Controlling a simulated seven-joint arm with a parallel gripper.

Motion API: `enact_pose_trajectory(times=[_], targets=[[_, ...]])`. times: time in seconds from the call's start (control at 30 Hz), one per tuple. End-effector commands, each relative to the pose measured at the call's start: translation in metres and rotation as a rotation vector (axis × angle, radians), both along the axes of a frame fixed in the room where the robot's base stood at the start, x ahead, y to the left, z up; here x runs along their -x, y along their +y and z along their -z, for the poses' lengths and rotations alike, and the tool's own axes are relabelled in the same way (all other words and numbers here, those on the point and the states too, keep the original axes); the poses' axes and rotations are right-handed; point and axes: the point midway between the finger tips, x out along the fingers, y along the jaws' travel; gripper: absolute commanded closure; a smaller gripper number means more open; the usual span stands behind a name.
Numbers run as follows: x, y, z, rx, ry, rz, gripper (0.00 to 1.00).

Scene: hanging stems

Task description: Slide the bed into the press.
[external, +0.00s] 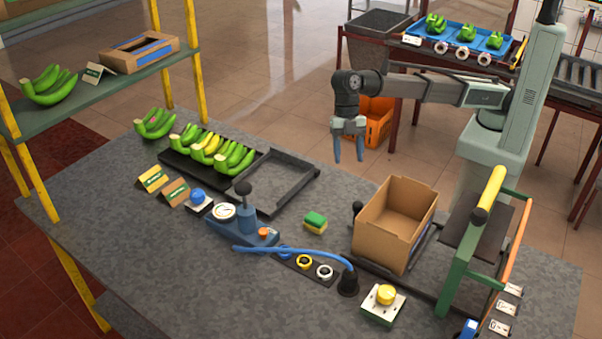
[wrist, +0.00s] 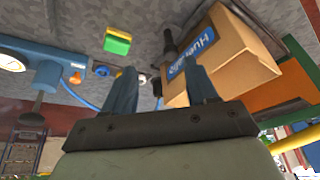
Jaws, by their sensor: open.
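The press (external: 470,240) is a green frame with a yellow bar across its top, at the right of the table. The bed (external: 375,267) is a dark flat base on the table to its left, mostly hidden under an open cardboard box (external: 388,240). A black knob handle (external: 357,209) stands at the box's far left side. My gripper (external: 349,155) is open and empty, pointing down, above and beyond the box. In the wrist view, the box (wrist: 235,60) with a blue label and the black handle (wrist: 169,45) lie beyond my open fingers (wrist: 162,72).
A green and yellow sponge (external: 315,222) lies left of the box. A blue pump (external: 243,225) with a gauge and a blue hose (external: 300,250) lie further left. A yellow button box (external: 384,300) sits in front. Banana trays (external: 205,160) are at the back left.

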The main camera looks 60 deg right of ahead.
Motion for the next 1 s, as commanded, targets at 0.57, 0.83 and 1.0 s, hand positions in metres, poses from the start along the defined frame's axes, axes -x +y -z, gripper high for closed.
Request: enact_pose_trajectory(times=[0.57, 0.83, 1.0], targets=[[0.045, 0.029, 0.02, -0.018, -0.002, -0.083, 0.43], [0.056, 0.042, 0.063, -0.019, -0.003, -0.081, 0.43], [0.063, 0.048, 0.086, -0.019, -0.003, -0.081, 0.43]])
